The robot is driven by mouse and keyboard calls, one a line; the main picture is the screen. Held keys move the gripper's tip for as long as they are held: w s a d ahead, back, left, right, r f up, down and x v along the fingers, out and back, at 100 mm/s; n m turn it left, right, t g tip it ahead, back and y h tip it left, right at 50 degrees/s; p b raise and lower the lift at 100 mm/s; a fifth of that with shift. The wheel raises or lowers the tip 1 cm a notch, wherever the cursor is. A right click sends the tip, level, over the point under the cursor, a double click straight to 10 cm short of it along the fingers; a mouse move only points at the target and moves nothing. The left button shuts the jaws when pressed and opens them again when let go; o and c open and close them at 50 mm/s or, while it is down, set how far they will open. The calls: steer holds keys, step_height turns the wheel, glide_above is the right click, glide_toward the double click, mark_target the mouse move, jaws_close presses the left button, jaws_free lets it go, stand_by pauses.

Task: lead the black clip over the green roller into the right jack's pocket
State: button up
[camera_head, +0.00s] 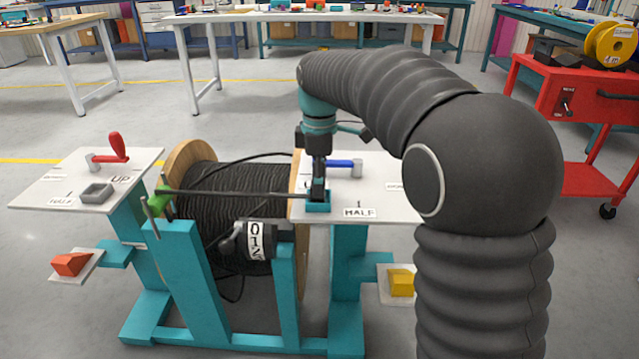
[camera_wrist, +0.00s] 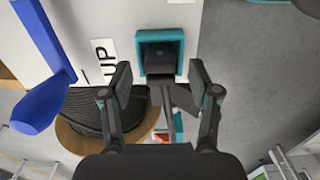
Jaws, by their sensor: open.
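The black clip (camera_wrist: 160,66) is a dark block in the teal square pocket (camera_wrist: 143,47) of the right jack, in the wrist view. The same pocket (camera_head: 318,208) shows in the head view on the right white plate. How deep the clip sits is hard to tell. My gripper (camera_wrist: 160,80) is open, with one finger on each side of the clip, apparently apart from it. In the head view my gripper (camera_head: 318,188) points down just above the pocket. A dark cable (camera_head: 240,193) runs from the pocket left to the green roller (camera_head: 160,200) and appears to lie over it.
The reel (camera_head: 208,215) of black cable stands between the teal jacks. A blue handle (camera_head: 343,163) lies beside the pocket. The left plate (camera_head: 50,193) carries a red handle (camera_head: 112,150) and an empty grey pocket (camera_head: 96,193). A black counter (camera_head: 257,240) stands in front of the reel.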

step_height(320, 180, up, 11)
steer(key=shift+f, duration=0.15)
stand_by(0.5)
steer(key=f+m, duration=0.3)
steer(key=w+f+m, duration=0.1)
steer(key=f+m, duration=0.1)
steer(key=shift+a+f+t, duration=0.1)
steer(key=shift+a+t, duration=0.1)
steer(key=shift+t, duration=0.2)
steer(key=s+d+f+m+t, duration=0.1)
steer(key=s+d+m, duration=0.3)
steer(key=s, duration=0.5)
steer(key=s+d+f+m+t+p, duration=0.1)
steer(key=s+d+f+m+t, duration=0.1)
steer(key=s+d, duration=0.5)
steer(key=s+d+f+m+t, duration=0.1)
steer(key=s+d+f+m, duration=0.2)
steer(key=s, duration=1)
steer(key=shift+d+m+t, duration=0.4)
steer(key=shift+d+m, duration=1)
steer(key=shift+m, duration=0.4)
